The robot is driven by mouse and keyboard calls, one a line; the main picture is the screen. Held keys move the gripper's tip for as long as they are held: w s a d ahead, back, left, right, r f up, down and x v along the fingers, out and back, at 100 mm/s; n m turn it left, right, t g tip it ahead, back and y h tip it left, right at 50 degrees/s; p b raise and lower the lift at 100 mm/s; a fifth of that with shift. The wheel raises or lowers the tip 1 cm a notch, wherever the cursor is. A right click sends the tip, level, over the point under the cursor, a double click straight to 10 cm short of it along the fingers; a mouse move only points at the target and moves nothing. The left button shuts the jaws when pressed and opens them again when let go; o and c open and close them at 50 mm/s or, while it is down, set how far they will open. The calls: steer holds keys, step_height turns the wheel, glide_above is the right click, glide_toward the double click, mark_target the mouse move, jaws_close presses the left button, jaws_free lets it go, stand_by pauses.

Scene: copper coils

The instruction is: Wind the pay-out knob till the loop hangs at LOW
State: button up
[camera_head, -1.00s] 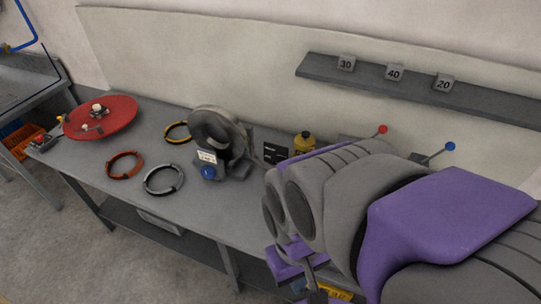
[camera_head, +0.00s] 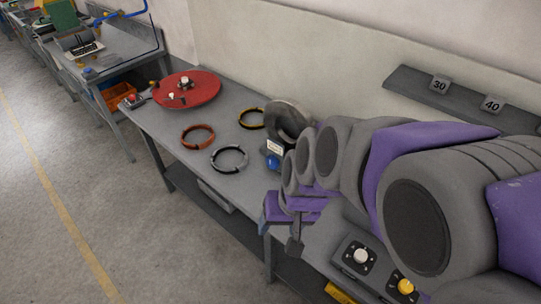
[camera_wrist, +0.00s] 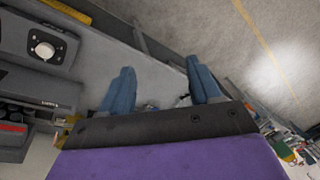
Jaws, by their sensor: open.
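A black panel with a white knob (camera_head: 361,256) sits on the bench front at the lower middle of the head view. A similar panel with a yellow knob (camera_head: 405,287) is to its right. I cannot tell which is the pay-out knob. In the wrist view a white knob (camera_wrist: 44,50) shows on a dark panel at the upper left. My gripper (camera_wrist: 160,78) is open, its two blue-grey fingers apart with nothing held between them, to the right of that knob. In the head view the arm hides much of the bench. I cannot make out the hanging loop or a LOW mark.
A red disc (camera_head: 187,90), an orange coil (camera_head: 198,137), a silver coil (camera_head: 229,159) and a yellow-black coil (camera_head: 251,119) lie on the bench. A grey ring-shaped machine (camera_head: 287,120) with a blue knob (camera_head: 273,163) stands behind my arm. The floor at left is clear.

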steer(key=o, duration=0.4)
steer(key=w+a+t, duration=0.1)
steer(key=w+a, duration=0.2)
steer(key=w, duration=0.2)
steer(key=w+a+m+t+y+p, duration=0.1)
steer(key=w+a, duration=0.3)
steer(key=w, duration=0.1)
steer(key=w+a+t, duration=0.1)
steer(key=w+a, duration=0.2)
steer(key=w, duration=0.2)
steer(key=shift+w+a+f+m+t+y, duration=0.25)
steer(key=shift+w+a+m+t+y, duration=0.05)
steer(key=shift+w+a+y, duration=0.1)
steer(key=shift+c, duration=0.2)
steer(key=w+a+f+m+t+h+p, duration=0.1)
steer(key=w+a+f+m+t+p, duration=0.25)
steer(key=w, duration=0.75)
steer(key=m+t+h+p, duration=0.15)
steer(key=m+h, duration=0.45)
steer(key=h, duration=0.6)
glide_toward(270, 164)
steer(key=shift+n+t, duration=0.25)
steer(key=shift+t, duration=0.15)
steer(key=x, duration=0.4)
steer(key=b+x, duration=0.1)
steer(key=x, duration=0.4)
steer(key=shift+s+f, duration=0.25)
steer(key=shift+f, duration=0.15)
steer(key=shift+c, duration=0.4)
